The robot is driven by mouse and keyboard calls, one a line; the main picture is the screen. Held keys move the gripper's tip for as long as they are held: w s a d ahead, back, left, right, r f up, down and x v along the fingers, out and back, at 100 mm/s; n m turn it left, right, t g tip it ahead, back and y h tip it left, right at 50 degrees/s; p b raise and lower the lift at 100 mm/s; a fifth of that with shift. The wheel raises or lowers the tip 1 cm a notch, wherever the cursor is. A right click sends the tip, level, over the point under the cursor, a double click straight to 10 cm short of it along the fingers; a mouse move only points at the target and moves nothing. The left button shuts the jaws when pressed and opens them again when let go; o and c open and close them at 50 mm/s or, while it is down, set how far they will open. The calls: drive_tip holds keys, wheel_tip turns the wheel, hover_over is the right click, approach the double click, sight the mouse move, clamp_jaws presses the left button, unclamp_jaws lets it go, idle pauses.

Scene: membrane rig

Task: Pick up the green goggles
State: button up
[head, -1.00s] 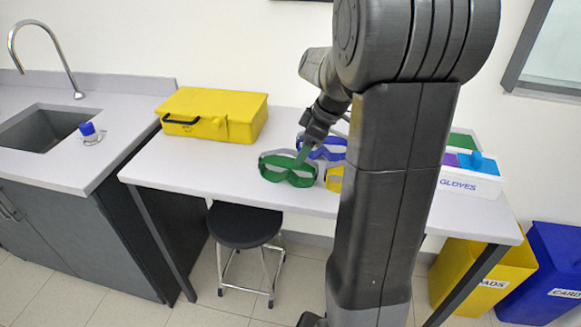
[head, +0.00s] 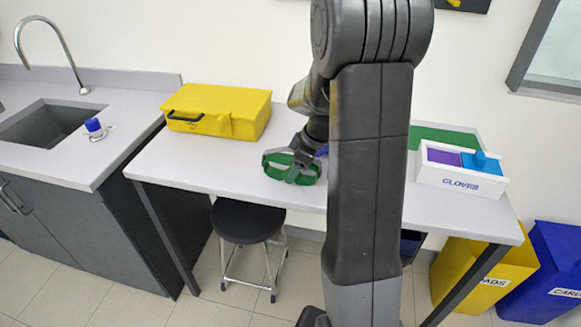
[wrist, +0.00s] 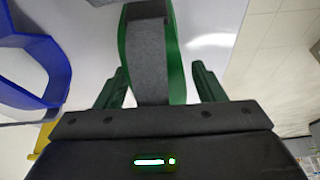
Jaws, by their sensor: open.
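The green goggles (head: 291,176) lie on the grey table, left of my arm in the head view. In the wrist view their green frame (wrist: 175,55) and grey strap (wrist: 148,62) show between the fingers. My gripper (wrist: 158,82) is open, its two green fingers apart on either side of the goggles, with a visible gap on the right. In the head view my gripper (head: 303,158) is right at the goggles, overlapping them; contact cannot be told.
Blue goggles (wrist: 55,85) lie close by on the left in the wrist view, with a bit of yellow behind. A yellow case (head: 225,108) stands at the table's back left. A white gloves box (head: 440,176) stands right. The table's front left is clear.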

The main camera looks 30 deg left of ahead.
drive_tip(key=c, duration=1.1)
wheel_tip(320, 180, up, 18)
drive_tip(key=p, duration=0.5)
drive_tip(key=shift+r, duration=0.25)
